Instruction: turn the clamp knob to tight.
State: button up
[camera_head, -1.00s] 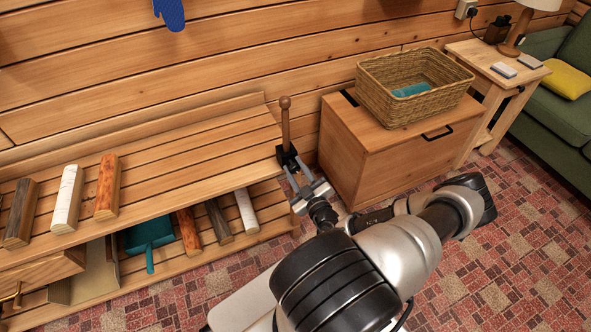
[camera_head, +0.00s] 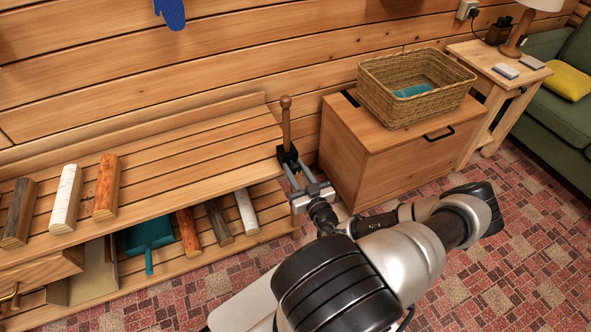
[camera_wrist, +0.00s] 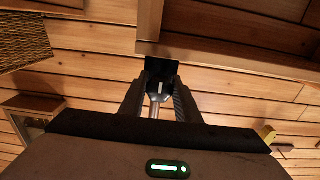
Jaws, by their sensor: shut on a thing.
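The clamp (camera_head: 288,154) is a small black fixture at the right end of the wooden bench. An upright wooden post (camera_head: 286,122) with a round top rises from it. My gripper (camera_head: 292,168) reaches up to the clamp from below and in front. In the wrist view my gripper (camera_wrist: 160,88) is shut around a grey knob (camera_wrist: 158,89) with a pale line on it, below a black plate (camera_wrist: 161,68). A metal shaft (camera_wrist: 154,110) shows between the fingers. The knob's exact setting cannot be read.
Several log pieces lie on the bench (camera_head: 200,150) and its lower shelf. A teal dustpan (camera_head: 150,233) is on that shelf. A wooden chest (camera_head: 400,160) with a wicker basket (camera_head: 415,85) stands close right of the clamp. Patterned floor lies open in front.

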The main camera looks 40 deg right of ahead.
dwell(0.3)
jog(key=o, duration=1)
jog(key=p+v, duration=0.2)
jog(key=v, duration=1.5)
jog(key=shift+s+p, duration=0.25)
jog(key=shift+p, duration=0.05)
